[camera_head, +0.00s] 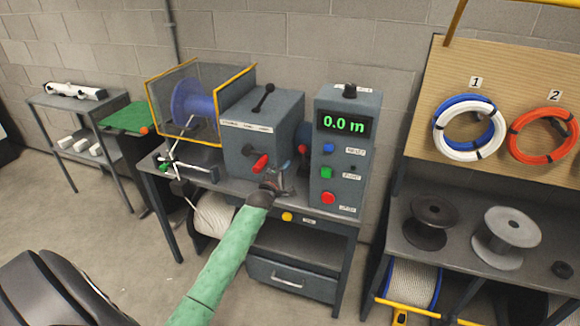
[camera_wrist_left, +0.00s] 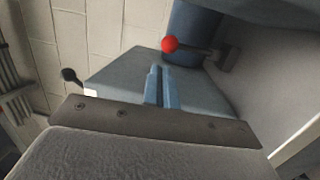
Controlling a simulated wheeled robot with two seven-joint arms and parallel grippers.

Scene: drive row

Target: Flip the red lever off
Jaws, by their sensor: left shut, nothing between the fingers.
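A red lever handle (camera_head: 260,163) sticks out low on the front of the grey machine box (camera_head: 262,130). A smaller red ball knob (camera_head: 303,149) shows at the box's right side; a red ball (camera_wrist_left: 170,44) on a short grey arm also shows in the left wrist view. I cannot tell for sure which one the task means. My left gripper (camera_head: 281,181) is below and right of the red handle, in front of the box. Its blue fingers (camera_wrist_left: 161,86) are shut and empty, with the red ball beyond their tips, apparently apart. My right gripper is not in view.
A black-knobbed lever (camera_head: 263,97) stands on top of the box. The control panel (camera_head: 345,145) with a 0.0 m display and coloured buttons stands close right. A guarded blue spool (camera_head: 192,101) is to the left. The bench (camera_head: 338,214) has little free room.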

